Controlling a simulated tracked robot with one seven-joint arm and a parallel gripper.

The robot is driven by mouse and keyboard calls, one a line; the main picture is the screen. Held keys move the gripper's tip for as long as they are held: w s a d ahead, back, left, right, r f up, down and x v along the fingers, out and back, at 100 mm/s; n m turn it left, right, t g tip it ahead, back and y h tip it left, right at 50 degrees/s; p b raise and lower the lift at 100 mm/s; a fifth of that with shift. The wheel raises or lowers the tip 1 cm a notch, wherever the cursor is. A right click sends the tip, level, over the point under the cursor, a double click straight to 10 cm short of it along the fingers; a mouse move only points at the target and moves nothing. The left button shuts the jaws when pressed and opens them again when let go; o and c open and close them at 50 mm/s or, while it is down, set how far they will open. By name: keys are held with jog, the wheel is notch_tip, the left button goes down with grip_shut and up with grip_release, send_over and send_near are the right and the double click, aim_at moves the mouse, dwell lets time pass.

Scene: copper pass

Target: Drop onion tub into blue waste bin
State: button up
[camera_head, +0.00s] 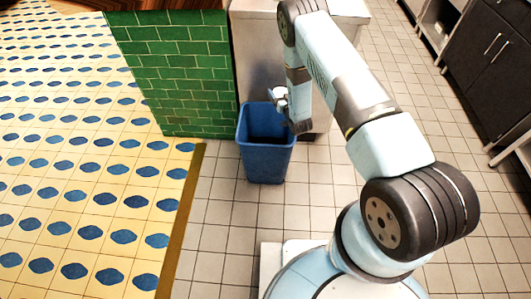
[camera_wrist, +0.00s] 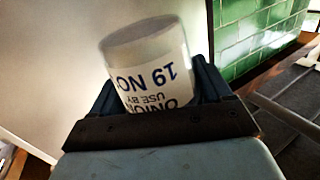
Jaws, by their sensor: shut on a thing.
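The onion tub (camera_wrist: 150,65) is a whitish, cloudy tub with a white label; "ONION", "USE BY" and "19 NO" read upside down on it. It sits tilted between the dark fingers of my gripper (camera_wrist: 158,92), which is shut on it. In the head view the tub (camera_head: 278,94) is a small pale shape at my gripper (camera_head: 283,101), over the back right part of the blue waste bin's opening. The blue waste bin (camera_head: 264,163) stands upright on the tiled floor, open at the top. My arm hides part of its right rim, and its inside is dark.
A green brick wall (camera_head: 175,70) stands left of the bin, and a pale steel cabinet (camera_head: 258,45) stands right behind it. Dark cupboards (camera_head: 490,65) are at the far right. The floor in front of the bin is clear.

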jog(key=a+f+y, duration=0.1)
jog(key=a+f, duration=0.3)
jog(key=f, duration=0.6)
jog(key=shift+a+f+n, duration=0.2)
jog(key=shift+n, duration=0.2)
jog(key=o, duration=1.1)
